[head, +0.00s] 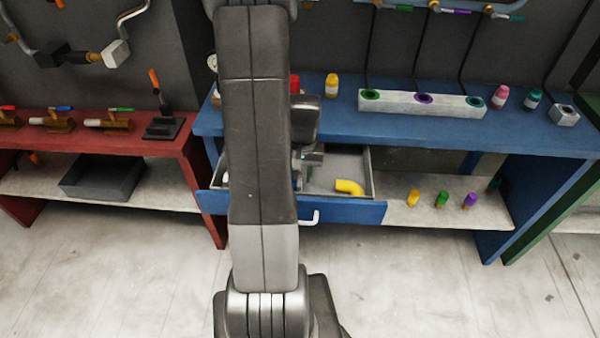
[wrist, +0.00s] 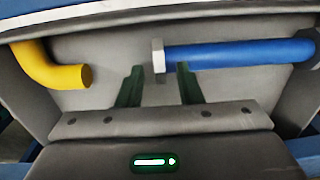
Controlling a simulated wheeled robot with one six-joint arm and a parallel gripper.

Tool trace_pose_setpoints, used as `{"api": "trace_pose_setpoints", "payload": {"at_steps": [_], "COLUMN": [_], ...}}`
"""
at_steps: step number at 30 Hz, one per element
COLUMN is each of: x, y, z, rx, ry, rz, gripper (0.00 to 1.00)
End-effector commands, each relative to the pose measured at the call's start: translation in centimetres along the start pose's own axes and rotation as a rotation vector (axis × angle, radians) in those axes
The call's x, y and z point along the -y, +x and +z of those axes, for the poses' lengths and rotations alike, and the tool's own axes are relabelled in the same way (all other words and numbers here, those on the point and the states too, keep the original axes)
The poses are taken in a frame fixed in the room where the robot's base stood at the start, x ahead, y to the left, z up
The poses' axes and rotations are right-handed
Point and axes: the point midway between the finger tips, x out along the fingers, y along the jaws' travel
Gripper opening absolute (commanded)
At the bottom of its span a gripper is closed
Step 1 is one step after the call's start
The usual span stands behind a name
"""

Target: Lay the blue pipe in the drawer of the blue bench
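The blue pipe (wrist: 235,53) lies lengthwise in the open drawer (head: 372,172), on the right in the wrist view, with a pale collar at its left end. In the head view my arm hides nearly all of it. My gripper (wrist: 159,74) is over the drawer with its two dark fingers apart and nothing held between them. The right fingertip overlaps the pipe's lower edge in the picture, and I cannot tell whether they touch. The blue bench (head: 425,130) stands in the middle right of the head view.
A yellow bent pipe (head: 349,187) also lies in the drawer. A white block with rings (head: 405,104) and several small bottles stand on the bench top. Several small coloured items stand on the lower shelf (head: 400,213). A red bench (head: 90,133) is at left; the floor in front is clear.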

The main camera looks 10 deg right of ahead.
Motion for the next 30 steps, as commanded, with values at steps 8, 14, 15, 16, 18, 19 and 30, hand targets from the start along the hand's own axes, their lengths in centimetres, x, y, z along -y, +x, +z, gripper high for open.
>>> {"api": "trace_pose_setpoints", "payload": {"at_steps": [8, 14, 15, 16, 18, 19, 30], "x": [0.0, 0.0, 0.0, 0.0, 0.0, 0.0, 0.0], "y": [-0.9, -4.1, -5.0, -5.6, -7.0, -7.6, -11.9], "z": [-0.1, -0.1, -0.1, -0.1, -0.1, -0.1, 0.0], "rx": [-0.003, -0.006, -0.007, -0.006, -0.007, -0.006, -0.001], "ry": [0.0, 0.0, -0.001, -0.001, 0.0, 0.0, 0.0], "rz": [0.0, 0.0, 0.0, 0.0, 0.0, 0.0, 0.0], "gripper": [0.32, 0.32, 0.32, 0.32, 0.32, 0.32, 0.32]}}
